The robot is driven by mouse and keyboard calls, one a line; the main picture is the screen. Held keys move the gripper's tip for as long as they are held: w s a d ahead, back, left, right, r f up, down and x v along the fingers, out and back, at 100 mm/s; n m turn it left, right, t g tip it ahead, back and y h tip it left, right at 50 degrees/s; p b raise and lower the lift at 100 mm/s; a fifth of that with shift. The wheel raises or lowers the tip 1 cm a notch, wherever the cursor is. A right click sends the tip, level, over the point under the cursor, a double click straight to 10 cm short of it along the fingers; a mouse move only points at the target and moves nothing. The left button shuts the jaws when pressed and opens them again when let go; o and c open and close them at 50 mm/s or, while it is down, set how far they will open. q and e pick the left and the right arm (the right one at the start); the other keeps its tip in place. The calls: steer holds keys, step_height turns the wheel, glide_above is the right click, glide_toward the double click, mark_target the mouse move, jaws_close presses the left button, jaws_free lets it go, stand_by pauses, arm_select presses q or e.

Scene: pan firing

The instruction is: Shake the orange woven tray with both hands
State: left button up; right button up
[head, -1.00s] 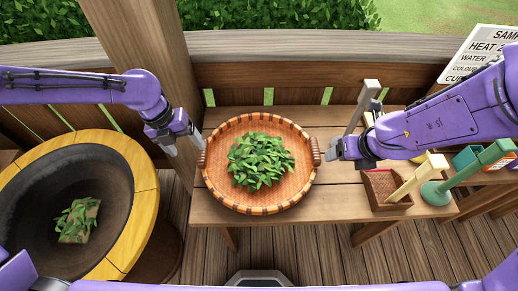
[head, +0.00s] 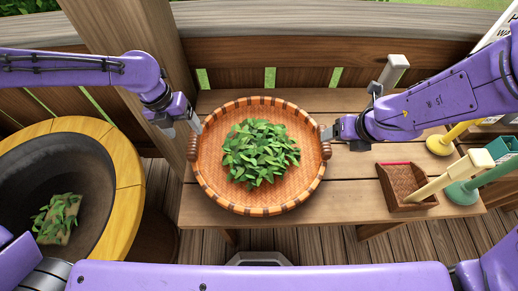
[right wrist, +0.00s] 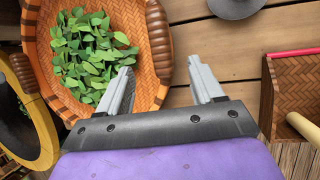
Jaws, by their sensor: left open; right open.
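The orange woven tray (head: 258,200) sits on the wooden table with a heap of green leaves (head: 260,153) in it. It has brown wrapped handles on its left and right sides. My left gripper (head: 190,126) is open at the tray's left handle (head: 192,148). My right gripper (head: 330,132) is open close to the right handle (head: 326,150). In the right wrist view the open fingers of the right gripper (right wrist: 163,85) show, with the tray (right wrist: 140,75) and its handle (right wrist: 158,38) beyond them. Whether either gripper touches a handle is unclear.
A large dark pan (head: 85,165) with a yellow rim stands at the left, with leaves on a small block inside. A small woven box (head: 395,190) and handled tools stand right of the tray. A wooden post and rail stand behind.

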mark_target(192, 139)
arm_select(q)
steer(key=f, duration=0.3)
steer(key=d+f, duration=0.1)
steer(key=f, duration=0.4)
steer(key=shift+w+d+f, duration=0.15)
steer(key=shift+d+f, duration=0.15)
steer(key=shift+d, duration=0.05)
arm_select(e)
steer(key=x, duration=0.8)
steer(key=shift+w+f, duration=0.15)
steer(key=shift+f, duration=0.2)
arm_select(q)
steer(key=shift+f, duration=0.35)
arm_select(e)
steer(key=shift+w+f, duration=0.25)
steer(key=shift+f, duration=0.05)
steer(key=shift+s, duration=0.1)
arm_select(q)
steer(key=shift+c, duration=1)
arm_select(e)
steer(key=shift+c, duration=0.9)
arm_select(q)
steer(key=shift+r, duration=0.1)
steer(key=c, duration=1.2)
arm_select(e)
steer(key=shift+r, duration=0.1)
jaws_close()
